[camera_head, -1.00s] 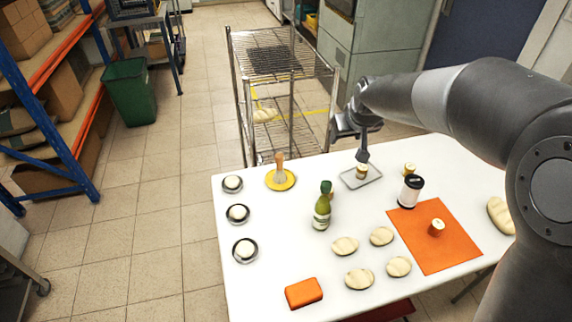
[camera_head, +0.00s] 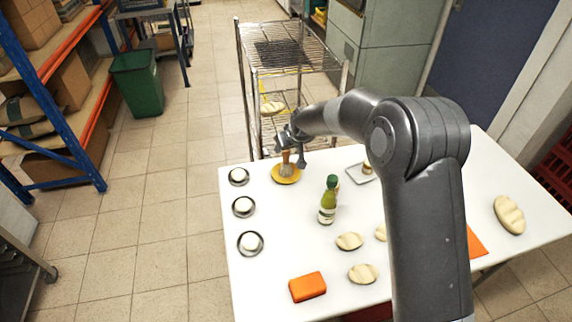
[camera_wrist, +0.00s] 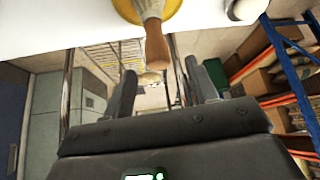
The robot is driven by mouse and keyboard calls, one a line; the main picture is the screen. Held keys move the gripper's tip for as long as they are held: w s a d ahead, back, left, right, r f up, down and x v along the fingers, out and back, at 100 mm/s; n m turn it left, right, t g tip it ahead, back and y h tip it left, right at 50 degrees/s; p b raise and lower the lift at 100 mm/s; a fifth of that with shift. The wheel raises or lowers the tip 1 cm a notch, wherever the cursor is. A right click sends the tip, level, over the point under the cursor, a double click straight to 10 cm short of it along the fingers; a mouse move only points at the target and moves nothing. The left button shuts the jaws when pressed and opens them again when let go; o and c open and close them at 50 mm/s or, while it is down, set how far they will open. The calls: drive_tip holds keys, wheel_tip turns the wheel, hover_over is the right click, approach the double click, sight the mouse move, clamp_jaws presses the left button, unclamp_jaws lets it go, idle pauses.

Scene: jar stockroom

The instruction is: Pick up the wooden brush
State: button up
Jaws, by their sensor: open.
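The wooden brush (camera_head: 286,163) stands upright, handle up, on a yellow plate (camera_head: 288,180) near the far left part of the white table. In the wrist view the brush's brown handle (camera_wrist: 156,48) points toward my gripper, with its pale bristles on the yellow plate (camera_wrist: 176,6). My gripper (camera_head: 293,150) is at the brush in the head view, partly overlapping the handle's top. In the wrist view my gripper (camera_wrist: 163,82) is open, and the handle's end shows near the gap between the fingers. Whether the handle is between the fingers cannot be told.
A green bottle (camera_head: 328,203) stands right of the plate. A small tray (camera_head: 357,175) lies further right. Several white items in dark dishes (camera_head: 243,207) line the left edge. A wire rack (camera_head: 245,85) stands behind the table. An orange block (camera_head: 307,287) lies in front.

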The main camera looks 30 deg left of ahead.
sight(286, 161)
drive_tip(key=shift+x, duration=2.9)
drive_tip(key=shift+d, duration=0.1)
drive_tip(key=shift+c, duration=0.2)
clamp_jaws()
